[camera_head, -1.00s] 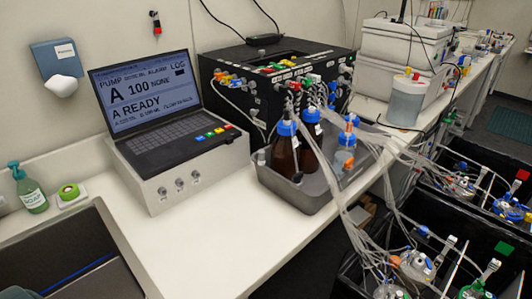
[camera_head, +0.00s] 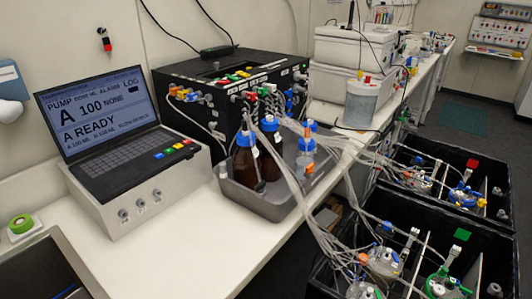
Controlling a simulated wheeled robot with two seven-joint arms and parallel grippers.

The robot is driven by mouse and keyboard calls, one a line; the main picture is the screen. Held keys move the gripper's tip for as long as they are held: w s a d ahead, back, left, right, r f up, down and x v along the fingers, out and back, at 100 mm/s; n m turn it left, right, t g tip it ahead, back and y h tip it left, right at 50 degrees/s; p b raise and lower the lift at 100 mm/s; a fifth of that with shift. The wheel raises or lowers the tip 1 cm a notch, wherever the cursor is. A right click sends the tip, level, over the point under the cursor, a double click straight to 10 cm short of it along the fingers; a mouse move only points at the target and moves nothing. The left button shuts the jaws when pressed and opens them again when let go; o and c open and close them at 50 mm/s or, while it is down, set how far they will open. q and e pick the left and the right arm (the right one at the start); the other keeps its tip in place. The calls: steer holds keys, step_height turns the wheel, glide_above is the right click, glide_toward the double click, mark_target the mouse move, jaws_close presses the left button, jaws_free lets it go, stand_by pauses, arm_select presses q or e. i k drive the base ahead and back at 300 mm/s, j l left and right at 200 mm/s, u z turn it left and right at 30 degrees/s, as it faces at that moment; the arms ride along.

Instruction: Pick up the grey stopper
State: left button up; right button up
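I cannot tell for certain which thing is the grey stopper. A small pale grey piece (camera_head: 223,171) stands at the left end of the grey tray (camera_head: 262,207), beside the brown bottles (camera_head: 245,168). Small grey knob-like pieces also show at the right side of the far black box (camera_head: 497,190) and of the near black box (camera_head: 494,289). They are too small to identify. Neither of my grippers is in view.
A laptop (camera_head: 110,120) on a white box stands left of the tray. A black pump unit (camera_head: 195,125) stands behind. Clear tubes (camera_head: 318,220) run from the bottles across the bench edge to the vessels in the black boxes. The front bench (camera_head: 180,250) is clear.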

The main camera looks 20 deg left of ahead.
mark_target(222, 165)
steer(key=u, duration=2.55)
steer(key=k+l, duration=0.15)
steer(key=k, duration=0.45)
